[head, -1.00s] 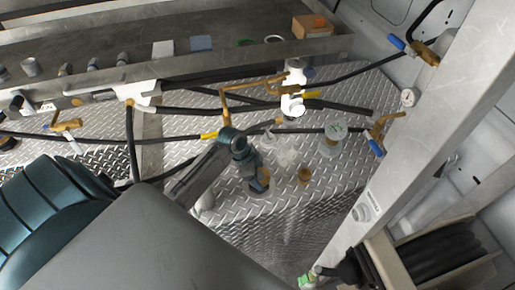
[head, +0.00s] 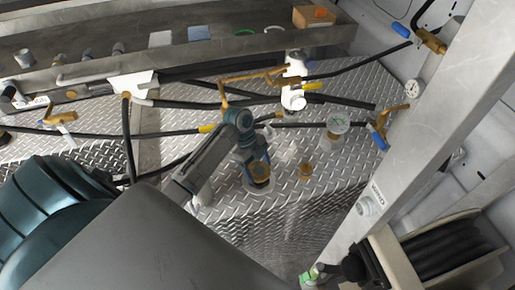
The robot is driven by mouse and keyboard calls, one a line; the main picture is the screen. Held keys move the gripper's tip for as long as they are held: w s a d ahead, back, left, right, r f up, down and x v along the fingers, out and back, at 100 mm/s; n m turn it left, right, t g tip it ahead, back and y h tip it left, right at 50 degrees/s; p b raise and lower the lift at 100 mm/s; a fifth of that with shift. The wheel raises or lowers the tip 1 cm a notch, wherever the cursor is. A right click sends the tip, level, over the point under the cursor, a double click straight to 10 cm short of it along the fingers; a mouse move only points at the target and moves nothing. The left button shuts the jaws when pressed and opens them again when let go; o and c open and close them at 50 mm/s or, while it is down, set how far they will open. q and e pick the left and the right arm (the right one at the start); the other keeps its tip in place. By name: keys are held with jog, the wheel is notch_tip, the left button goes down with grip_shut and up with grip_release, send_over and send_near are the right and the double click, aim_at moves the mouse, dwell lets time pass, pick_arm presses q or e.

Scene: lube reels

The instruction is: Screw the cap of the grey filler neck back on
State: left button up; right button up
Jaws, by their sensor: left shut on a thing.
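My left gripper (head: 257,160) is over the diamond-plate deck in the middle of the head view, pointing down and shut on a brass-coloured cap (head: 261,172). The cap is at the mouth of the grey filler neck (head: 259,187), which stands on the deck. The fingers partly cover the cap and neck, so I cannot tell whether the cap is seated or threaded. My right gripper is not in view.
A second brass-coloured fitting (head: 306,170) stands on the deck to the right. A metal post (head: 400,150) and hose reel (head: 435,258) bound the right.

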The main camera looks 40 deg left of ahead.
pick_arm(q)
jog(key=shift+f+m+g+b, duration=0.1)
jog(key=shift+m+g+b, duration=0.2)
jog(key=shift+m, duration=0.7)
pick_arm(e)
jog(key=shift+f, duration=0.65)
pick_arm(q)
jog(key=shift+w+f+m+g+b, duration=0.1)
jog(key=shift+m+g+b, duration=0.2)
jog(key=shift+m+b, duration=0.3)
jog(key=shift+y, duration=0.3)
jog(key=shift+m+g, duration=0.3)
jog(key=shift+m, duration=0.5)
jog(key=o, duration=1.1)
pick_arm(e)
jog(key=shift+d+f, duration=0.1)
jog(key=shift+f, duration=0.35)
pick_arm(q)
jog(key=shift+o, duration=0.5)
